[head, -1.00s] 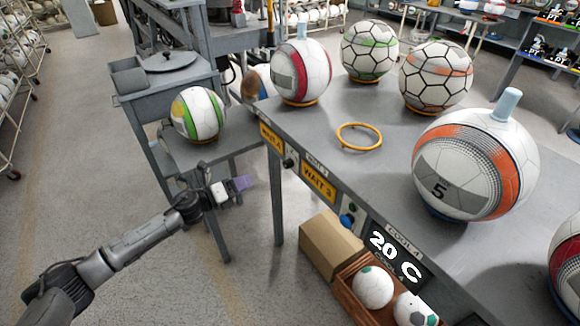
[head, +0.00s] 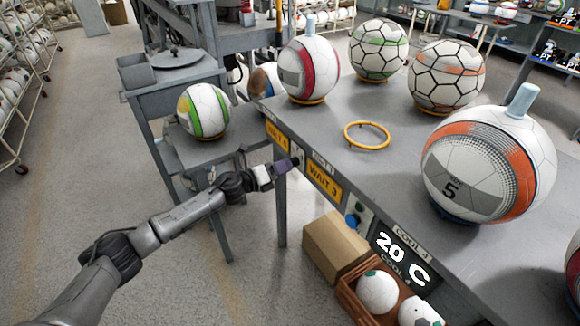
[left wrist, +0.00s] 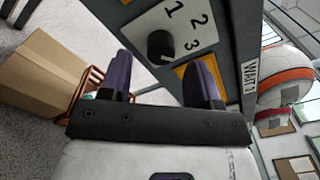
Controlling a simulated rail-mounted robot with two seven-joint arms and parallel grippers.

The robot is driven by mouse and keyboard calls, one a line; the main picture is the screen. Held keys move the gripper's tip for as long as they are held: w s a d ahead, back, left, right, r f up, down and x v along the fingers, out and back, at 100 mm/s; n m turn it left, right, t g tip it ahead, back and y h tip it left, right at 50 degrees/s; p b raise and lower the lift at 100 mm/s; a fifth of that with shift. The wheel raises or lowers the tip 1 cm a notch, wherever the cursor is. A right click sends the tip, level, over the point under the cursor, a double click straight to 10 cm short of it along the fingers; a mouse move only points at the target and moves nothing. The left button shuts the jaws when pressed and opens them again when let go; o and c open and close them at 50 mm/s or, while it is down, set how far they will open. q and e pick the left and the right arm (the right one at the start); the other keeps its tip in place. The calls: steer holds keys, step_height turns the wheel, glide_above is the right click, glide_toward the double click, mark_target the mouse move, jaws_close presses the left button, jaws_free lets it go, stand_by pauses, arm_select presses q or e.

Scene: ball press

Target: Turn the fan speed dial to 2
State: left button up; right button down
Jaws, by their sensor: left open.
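The fan speed dial (left wrist: 160,46) is a black knob on a white plate marked 1, 2 and 3 (left wrist: 178,28), on the front panel of the grey bench. Which number the knob points at is not clear. My left gripper (left wrist: 163,78) has two purple fingers, open and empty, with the knob in line with the gap between them and just beyond the tips. In the head view, my left gripper (head: 280,169) is at the bench front and mostly hides the dial. My right gripper is not in view.
Yellow WAIT 3 label (head: 324,181), blue button (head: 352,220) and 20 C display (head: 402,259) are along the bench front. A cardboard box (head: 334,247) and a crate of balls (head: 353,301) stand below. Several balls and a yellow ring (head: 367,135) sit on top.

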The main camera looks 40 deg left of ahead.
mark_target(294, 162)
arm_select(q)
steer(key=shift+x, duration=1.55)
steer(key=c, duration=0.9)
steer(key=shift+r+n+p, duration=0.15)
steer(key=shift+n+p, duration=4.15)
steer(key=shift+n, duration=0.6)
